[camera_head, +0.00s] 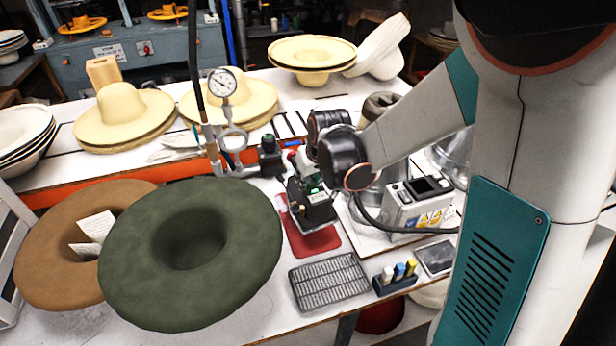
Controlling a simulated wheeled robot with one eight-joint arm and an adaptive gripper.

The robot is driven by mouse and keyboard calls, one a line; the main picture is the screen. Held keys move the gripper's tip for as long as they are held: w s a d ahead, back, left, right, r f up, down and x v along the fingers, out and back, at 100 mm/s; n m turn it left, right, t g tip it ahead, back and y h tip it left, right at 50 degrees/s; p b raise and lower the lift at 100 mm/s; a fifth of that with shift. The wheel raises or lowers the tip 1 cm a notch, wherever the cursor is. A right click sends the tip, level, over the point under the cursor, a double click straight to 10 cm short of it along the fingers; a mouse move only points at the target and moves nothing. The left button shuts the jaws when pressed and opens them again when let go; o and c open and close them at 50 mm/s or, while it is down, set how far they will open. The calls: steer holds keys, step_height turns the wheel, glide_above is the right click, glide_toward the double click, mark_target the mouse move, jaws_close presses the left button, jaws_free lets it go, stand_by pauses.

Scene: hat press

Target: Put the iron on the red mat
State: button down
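The red mat (318,244) lies flat on the white table, in the middle of the view. A dark, boxy thing with green and pale details, seemingly the iron (313,210), is over the mat and hides much of its middle and back. I cannot tell whether it touches the mat. My arm comes in from the right, and its black wrist ends just above and behind this thing. My gripper (306,180) is at the upper part of the dark thing. Its fingers are too small and dark to make out, so its grip cannot be seen.
A green hat (230,262) and a brown hat (45,265) lie left of the mat. A metal grate (330,282) and small bottles (400,271) are in front. A grey control box (415,212) stands right. A pipe with a gauge (222,83) rises behind left.

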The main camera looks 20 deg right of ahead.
steer(key=shift+f+b, duration=2.25)
steer(key=shift+f, duration=1.1)
steer(key=c, duration=1.3)
jaws_free()
steer(key=shift+s, duration=0.1)
steer(key=v, duration=1.2)
steer(key=shift+s, duration=0.1)
steer(key=s+r, duration=0.1)
steer(key=s, duration=0.5)
steer(key=s+r+m+t, duration=0.1)
steer(key=s+r, duration=0.1)
steer(key=s, duration=0.3)
steer(key=s+r+t, duration=0.1)
steer(key=s, duration=0.5)
steer(key=shift+s+a+r, duration=0.2)
steer(key=shift+s+a, duration=0.1)
steer(key=shift+s, duration=0.05)
